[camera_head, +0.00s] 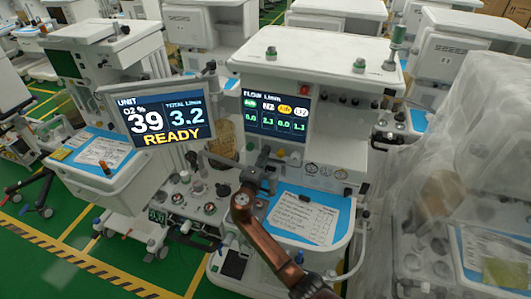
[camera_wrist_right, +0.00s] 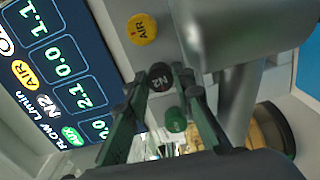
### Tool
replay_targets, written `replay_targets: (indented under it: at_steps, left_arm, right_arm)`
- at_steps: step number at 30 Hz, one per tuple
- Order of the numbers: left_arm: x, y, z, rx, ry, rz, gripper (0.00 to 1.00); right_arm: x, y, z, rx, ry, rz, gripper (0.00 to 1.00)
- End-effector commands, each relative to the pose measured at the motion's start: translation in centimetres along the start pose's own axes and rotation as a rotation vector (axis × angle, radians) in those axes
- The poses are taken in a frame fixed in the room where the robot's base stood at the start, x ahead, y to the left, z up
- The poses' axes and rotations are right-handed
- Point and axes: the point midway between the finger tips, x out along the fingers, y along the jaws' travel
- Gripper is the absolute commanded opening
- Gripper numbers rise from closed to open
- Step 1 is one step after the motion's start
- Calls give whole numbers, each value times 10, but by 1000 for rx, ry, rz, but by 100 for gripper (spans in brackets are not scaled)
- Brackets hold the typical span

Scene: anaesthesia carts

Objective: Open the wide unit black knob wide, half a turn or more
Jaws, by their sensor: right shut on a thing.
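The wide unit (camera_head: 325,150) stands in the middle of the head view, with a flow screen (camera_head: 274,117) on its front. In the right wrist view, the black knob (camera_wrist_right: 160,76) is marked N2. The fingers of my right gripper (camera_wrist_right: 172,88) are on either side of it and shut on it. In the head view the right gripper (camera_head: 262,168) is at the unit's front below the flow screen and hides the knob. The flow screen (camera_wrist_right: 65,75) reads 2.1 for N2.
A yellow AIR knob (camera_wrist_right: 142,29) and a green knob (camera_wrist_right: 175,119) flank the black knob closely. A tilted screen (camera_head: 165,120) reads O2 39, total 3.2, READY. A plastic-covered cart (camera_head: 460,160) stands to the right. Green floor is open at lower left.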

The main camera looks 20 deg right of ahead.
Motion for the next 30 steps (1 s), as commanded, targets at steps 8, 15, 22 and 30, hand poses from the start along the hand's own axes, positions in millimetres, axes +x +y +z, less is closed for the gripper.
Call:
replay_targets:
  at_steps: [8, 15, 22, 30]
  left_arm:
    - [-24, -1, -7, 0, 9, -1, 33]
    - [-43, -2, -12, 0, 15, -2, 33]
    - [-61, -3, -16, -1, 20, -2, 33]
    - [-83, -4, -20, -1, 26, -3, 33]
  right_arm:
    - [-1, 4, -2, -265, 4, 1, 0]
    - [-1, 4, -2, -493, 4, 1, 0]
    - [-1, 4, -2, -711, 5, 1, 0]
    - [-1, 3, -2, -967, 5, 0, 0]
